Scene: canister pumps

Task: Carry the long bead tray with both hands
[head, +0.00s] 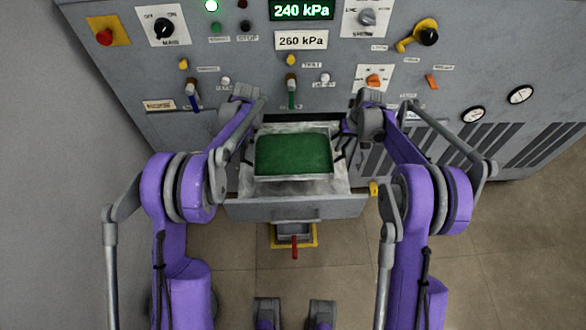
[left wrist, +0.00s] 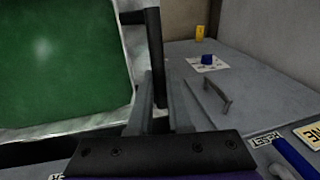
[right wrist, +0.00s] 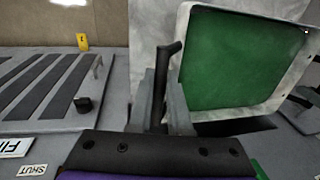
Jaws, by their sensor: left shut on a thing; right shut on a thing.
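The long bead tray (head: 292,178) is a pale metal tray filled with green beads. It is in the middle of the head view, over an open grey drawer (head: 240,209). I cannot tell exactly how high it is above the drawer. My left gripper (head: 248,147) is at its left end, shut on a dark handle that shows in the left wrist view (left wrist: 154,60). My right gripper (head: 341,145) is at its right end, shut on the other dark handle, seen in the right wrist view (right wrist: 163,75). The tray looks about level in the head view. The fingertips are partly hidden.
The grey machine panel (head: 225,50) with knobs, levers and gauges stands just behind the tray. A red lever (head: 294,247) in a yellow frame sits below the drawer front. Tiled floor (head: 345,255) is open around the drawer front.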

